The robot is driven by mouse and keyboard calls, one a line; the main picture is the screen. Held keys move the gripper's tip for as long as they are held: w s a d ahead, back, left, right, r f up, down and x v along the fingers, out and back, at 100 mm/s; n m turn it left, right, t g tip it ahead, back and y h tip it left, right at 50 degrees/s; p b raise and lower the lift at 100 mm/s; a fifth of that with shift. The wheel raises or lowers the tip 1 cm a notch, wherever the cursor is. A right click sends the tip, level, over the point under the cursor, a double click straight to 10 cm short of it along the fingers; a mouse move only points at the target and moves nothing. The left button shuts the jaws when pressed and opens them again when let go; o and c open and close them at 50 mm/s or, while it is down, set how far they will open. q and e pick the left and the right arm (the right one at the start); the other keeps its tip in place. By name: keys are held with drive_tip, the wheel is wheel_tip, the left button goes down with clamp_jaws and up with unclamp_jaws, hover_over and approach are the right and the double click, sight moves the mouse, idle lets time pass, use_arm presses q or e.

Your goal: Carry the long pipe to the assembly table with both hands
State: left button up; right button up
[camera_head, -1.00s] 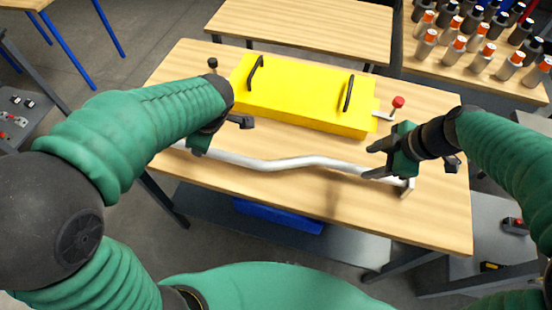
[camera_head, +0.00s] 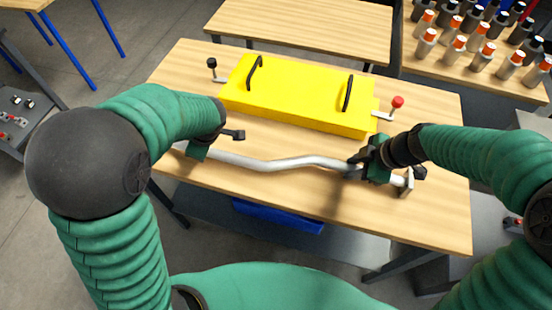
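The long pipe (camera_head: 270,164) is a silvery, bent tube lying across the front part of a wooden table (camera_head: 310,200). My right gripper (camera_head: 352,168) is at the pipe's right part, with its fingers at the tube; whether they are closed on it is too small to tell. The pipe's right end shows beyond it near a small upright bracket (camera_head: 409,181). My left gripper (camera_head: 193,150) is at the pipe's left part, and its fingers are largely hidden behind its own wrist. The pipe's left end is partly covered by it.
A yellow box (camera_head: 300,98) with two black handles stands behind the pipe. A red-knobbed lever (camera_head: 396,103) and a black-knobbed one (camera_head: 212,66) flank it. Another wooden table (camera_head: 305,28) is behind. Several bottles (camera_head: 480,35) stand at top right. A blue bin (camera_head: 278,215) is below.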

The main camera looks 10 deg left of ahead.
use_arm(q)
clamp_jaws()
use_arm(e)
clamp_jaws()
use_arm(q)
drive_tip(key=shift+w+r, duration=0.1)
use_arm(e)
drive_tip(key=shift+w+r, duration=0.1)
drive_tip(key=shift+r, duration=0.05)
idle(0.5)
